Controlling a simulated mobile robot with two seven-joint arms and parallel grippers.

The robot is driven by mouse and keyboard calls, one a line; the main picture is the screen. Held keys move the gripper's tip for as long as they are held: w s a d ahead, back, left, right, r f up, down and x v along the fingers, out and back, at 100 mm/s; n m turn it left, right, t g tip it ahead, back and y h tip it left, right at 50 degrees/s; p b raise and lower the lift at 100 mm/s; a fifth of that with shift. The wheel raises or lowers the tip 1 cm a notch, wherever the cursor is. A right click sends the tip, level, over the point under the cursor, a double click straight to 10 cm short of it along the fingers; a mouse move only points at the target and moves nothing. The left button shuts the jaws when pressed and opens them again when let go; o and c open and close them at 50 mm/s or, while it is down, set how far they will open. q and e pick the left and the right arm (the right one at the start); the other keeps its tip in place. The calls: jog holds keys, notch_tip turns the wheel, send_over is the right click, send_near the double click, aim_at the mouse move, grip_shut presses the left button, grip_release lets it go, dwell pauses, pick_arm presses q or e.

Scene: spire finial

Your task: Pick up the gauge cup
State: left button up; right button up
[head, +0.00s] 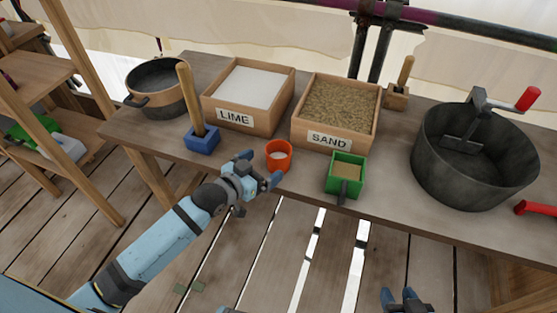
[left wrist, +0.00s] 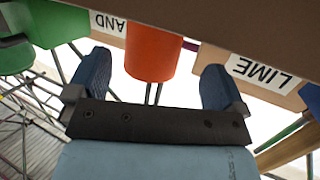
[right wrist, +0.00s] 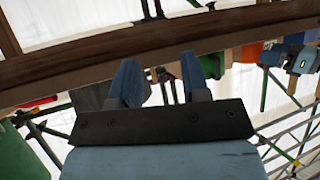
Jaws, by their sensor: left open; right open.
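The gauge cup appears to be the small orange cup (head: 278,157) near the front edge of the bench, with pale material visible inside. In the left wrist view the orange cup (left wrist: 152,52) is ahead of the gap between my fingers, and nothing is gripped. My left gripper (head: 262,170) is open at the cup's front left side, at about bench height. I cannot tell whether a finger touches the cup. My right gripper (head: 405,298) is open and empty, low in front of the bench; its fingers also show in the right wrist view (right wrist: 158,65).
Behind the cup stand the LIME box (head: 268,118) and SAND box (head: 366,137). A blue tool with a wooden handle (head: 202,142) is left of the cup, a green box (head: 346,185) right. A pot (head: 157,100) and large dark tub (head: 440,170) flank these on the bench (head: 305,188).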

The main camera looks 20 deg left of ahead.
aim_at(270, 165)
pick_arm(q)
jog(key=x, duration=0.3)
jog(key=b+x, duration=0.1)
jog(key=x, duration=0.1)
jog(key=shift+d+f, duration=0.3)
jog(key=shift+d, duration=0.05)
jog(key=shift+s, duration=0.1)
jog(key=c, duration=1)
